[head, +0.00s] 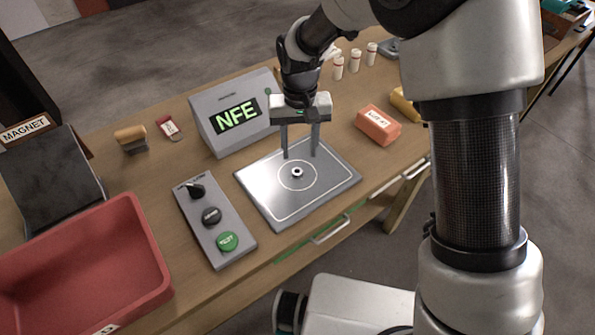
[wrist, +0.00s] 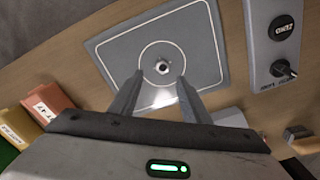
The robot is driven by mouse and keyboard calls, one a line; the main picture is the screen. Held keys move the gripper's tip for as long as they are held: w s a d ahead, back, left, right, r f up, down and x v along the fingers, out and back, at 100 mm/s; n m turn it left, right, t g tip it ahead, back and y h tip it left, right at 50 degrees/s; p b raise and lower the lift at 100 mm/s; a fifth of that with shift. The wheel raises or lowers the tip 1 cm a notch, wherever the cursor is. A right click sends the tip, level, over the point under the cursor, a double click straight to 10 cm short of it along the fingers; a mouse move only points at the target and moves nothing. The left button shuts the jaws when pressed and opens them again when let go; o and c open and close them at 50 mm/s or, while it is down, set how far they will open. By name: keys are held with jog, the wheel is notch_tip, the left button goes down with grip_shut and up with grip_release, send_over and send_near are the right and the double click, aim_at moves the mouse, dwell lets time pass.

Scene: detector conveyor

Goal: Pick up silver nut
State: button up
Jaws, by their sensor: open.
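The silver nut (head: 297,172) is a small ring lying near the middle of the circle marked on the square metal plate (head: 330,188). In the wrist view the nut (wrist: 163,68) lies inside the same circle, just beyond the fingertips and between their lines. My gripper (head: 300,155) is open and empty, its two fingers pointing down over the rear part of the plate, behind the nut. In the wrist view my gripper (wrist: 159,75) shows its fingers spread, apart from the nut. Nothing hides the nut.
A detector box reading NFE (head: 237,115) stands behind the plate. A button panel (head: 215,222) lies to its left, and a red bin (head: 85,265) at front left. An orange block (head: 377,125) and several small white bottles (head: 355,60) are at back right.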

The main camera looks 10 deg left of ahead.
aim_at(297, 170)
jog(key=f, duration=0.7)
jog(key=shift+w+a+f, duration=0.15)
jog(key=shift+a+f, duration=0.05)
jog(key=shift+a, duration=0.15)
jog(key=shift+c, duration=0.3)
grip_shut()
